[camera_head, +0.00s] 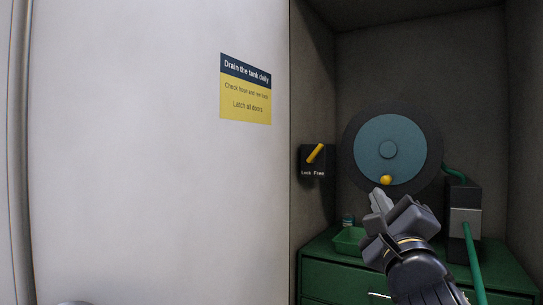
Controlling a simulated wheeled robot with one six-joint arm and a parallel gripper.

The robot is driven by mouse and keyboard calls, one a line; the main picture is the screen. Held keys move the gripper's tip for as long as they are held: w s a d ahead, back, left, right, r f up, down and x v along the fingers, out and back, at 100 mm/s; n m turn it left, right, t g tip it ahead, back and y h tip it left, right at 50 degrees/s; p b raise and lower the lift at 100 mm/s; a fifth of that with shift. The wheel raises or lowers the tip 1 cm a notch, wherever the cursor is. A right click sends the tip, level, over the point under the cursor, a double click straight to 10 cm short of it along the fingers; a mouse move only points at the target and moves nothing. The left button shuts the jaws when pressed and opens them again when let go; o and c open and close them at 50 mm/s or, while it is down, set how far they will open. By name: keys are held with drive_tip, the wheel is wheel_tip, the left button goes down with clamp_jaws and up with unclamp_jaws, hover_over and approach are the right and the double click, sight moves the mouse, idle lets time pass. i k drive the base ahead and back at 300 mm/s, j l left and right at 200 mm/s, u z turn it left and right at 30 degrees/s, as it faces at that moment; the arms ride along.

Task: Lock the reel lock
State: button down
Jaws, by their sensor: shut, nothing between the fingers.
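The reel lock (314,160) is a dark box on the left inner wall of the recess, with a yellow lever (315,153) and the labels "Lock" and "Free". The lever leans up and to the right, toward the "Free" side. The hose reel (407,148) is a blue disc with a dark rim on the back wall, with a yellow knob (386,180) low on its face. My gripper (379,201) is shut and empty. In the picture it is below the reel and to the right of and lower than the lock, apart from the lever.
A green cabinet (330,278) stands below, with a green tray (348,241) and a small bottle (347,220) on top. A grey box (465,207) with a green hose (474,262) is at right. A white panel with a sign (246,90) fills the left.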

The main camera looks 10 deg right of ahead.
sight(311, 158)
drive_tip(key=i+l+u, duration=0.25)
drive_tip(key=i+l, duration=0.65)
